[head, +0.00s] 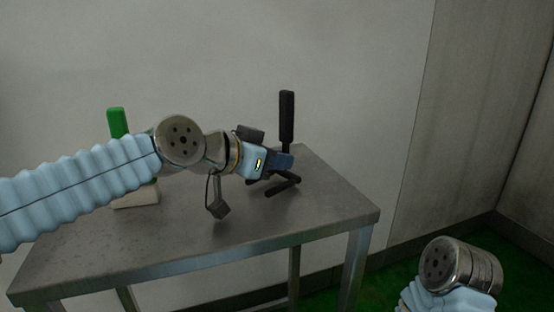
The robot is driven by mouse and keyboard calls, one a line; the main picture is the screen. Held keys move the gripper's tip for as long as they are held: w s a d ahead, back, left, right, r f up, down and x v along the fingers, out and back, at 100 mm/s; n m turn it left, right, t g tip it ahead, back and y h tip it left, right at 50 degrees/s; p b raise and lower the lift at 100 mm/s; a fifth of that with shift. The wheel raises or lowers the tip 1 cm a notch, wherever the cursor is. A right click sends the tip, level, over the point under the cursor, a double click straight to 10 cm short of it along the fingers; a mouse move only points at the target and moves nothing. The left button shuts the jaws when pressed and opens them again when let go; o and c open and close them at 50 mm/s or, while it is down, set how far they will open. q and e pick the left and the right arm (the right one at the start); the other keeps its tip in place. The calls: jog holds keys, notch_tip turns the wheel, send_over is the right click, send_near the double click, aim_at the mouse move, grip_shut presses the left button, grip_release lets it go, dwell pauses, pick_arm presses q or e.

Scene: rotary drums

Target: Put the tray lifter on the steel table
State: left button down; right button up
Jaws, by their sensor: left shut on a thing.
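The steel table (300,215) stands in front of me against the wall. The tray lifter (287,118) is a black tool with an upright handle and a forked lower part. My left gripper (284,163) is shut on it, around the lower part of the handle. The tray lifter is over the right rear of the table, roughly upright. I cannot tell whether its lower part touches the tabletop. My right arm shows at the lower right, but its gripper is out of view.
A green-handled thing (117,122) with a pale block-like base (137,196) stands at the table's left rear, partly behind my left arm. The front and right of the tabletop are clear. Walls close off the back and right; the floor is green.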

pick_arm(q)
jog(key=shift+f, duration=0.25)
jog(key=c, duration=1.2)
grip_release()
jog(key=shift+f, duration=0.2)
jog(key=shift+o, duration=0.2)
jog(key=shift+r, duration=0.25)
jog(key=shift+r+p, duration=0.45)
jog(key=shift+p, duration=0.15)
jog(key=b+v, duration=0.2)
jog(key=v, duration=1)
jog(key=shift+r, duration=0.15)
